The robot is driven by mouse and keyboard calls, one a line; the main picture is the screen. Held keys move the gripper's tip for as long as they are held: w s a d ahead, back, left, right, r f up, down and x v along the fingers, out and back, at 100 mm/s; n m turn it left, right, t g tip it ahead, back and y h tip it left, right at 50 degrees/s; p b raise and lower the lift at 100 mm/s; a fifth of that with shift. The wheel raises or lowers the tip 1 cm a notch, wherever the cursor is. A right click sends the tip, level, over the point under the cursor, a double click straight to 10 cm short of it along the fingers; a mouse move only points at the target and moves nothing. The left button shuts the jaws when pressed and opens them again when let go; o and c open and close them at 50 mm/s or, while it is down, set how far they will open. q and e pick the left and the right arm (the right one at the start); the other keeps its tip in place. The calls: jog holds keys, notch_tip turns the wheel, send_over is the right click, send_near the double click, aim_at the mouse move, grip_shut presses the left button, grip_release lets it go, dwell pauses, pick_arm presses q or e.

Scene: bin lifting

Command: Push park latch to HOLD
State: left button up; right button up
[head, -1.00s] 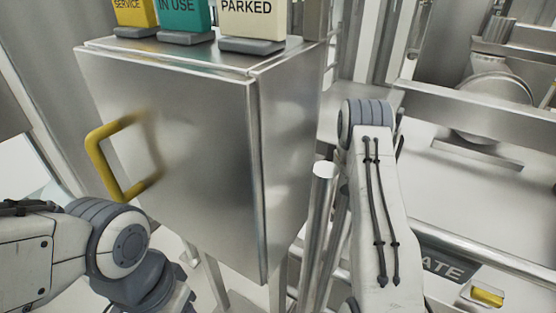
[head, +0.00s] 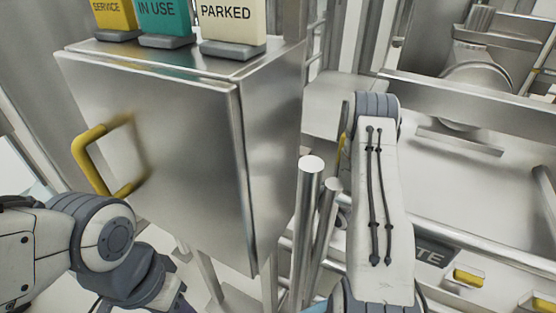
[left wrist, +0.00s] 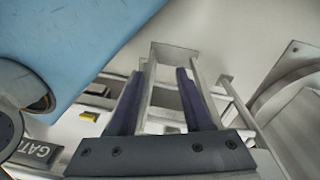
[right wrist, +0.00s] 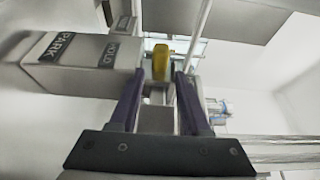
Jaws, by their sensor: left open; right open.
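In the right wrist view, a grey box (right wrist: 85,62) carries PARK and HOLD labels. A yellow lever (right wrist: 160,62), apparently the park latch, stands just right of the HOLD label. My right gripper (right wrist: 156,78) is open, its two purple fingers pointing toward the lever, which appears between and beyond the tips. I cannot tell whether they touch. In the head view a sliver of yellow (head: 341,150) shows beside my right forearm, which hides the right gripper. My left gripper (left wrist: 160,72) is open, with a pale metal frame showing between its fingers in the left wrist view.
A steel cabinet (head: 160,150) with a yellow handle (head: 90,160) fills the left of the head view. SERVICE, IN USE and PARKED (head: 228,22) signs stand on it. Metal posts (head: 306,220) rise between it and my right arm. Rails (head: 460,105) cross the right side.

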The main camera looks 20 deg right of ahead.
jog(key=shift+p+v, duration=0.35)
jog(key=shift+v, duration=1.85)
